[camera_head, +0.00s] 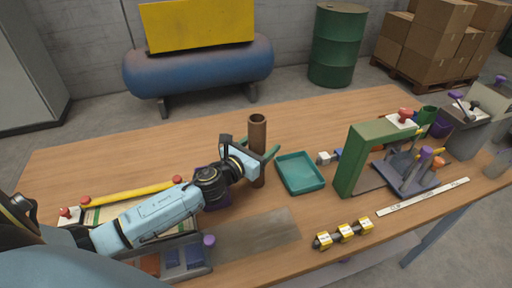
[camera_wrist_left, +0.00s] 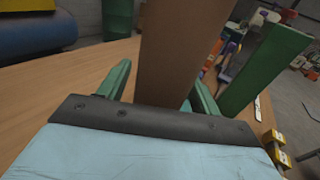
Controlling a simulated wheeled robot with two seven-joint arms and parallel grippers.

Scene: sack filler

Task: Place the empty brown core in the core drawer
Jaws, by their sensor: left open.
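The brown core (camera_head: 257,135) is an upright hollow tube standing on the table, with its open top showing. My left gripper (camera_head: 268,157) reaches it from the left with green fingers. In the left wrist view, the core (camera_wrist_left: 178,50) stands between the two open fingers (camera_wrist_left: 160,88), one on each side. Contact between the fingers and the core cannot be made out. No part is clearly recognisable as the core drawer. My right gripper is not in view.
A teal tray (camera_head: 300,185) lies just right of the core. A green frame (camera_head: 352,170) and tool stand (camera_head: 410,175) are farther right. The table behind the core is clear.

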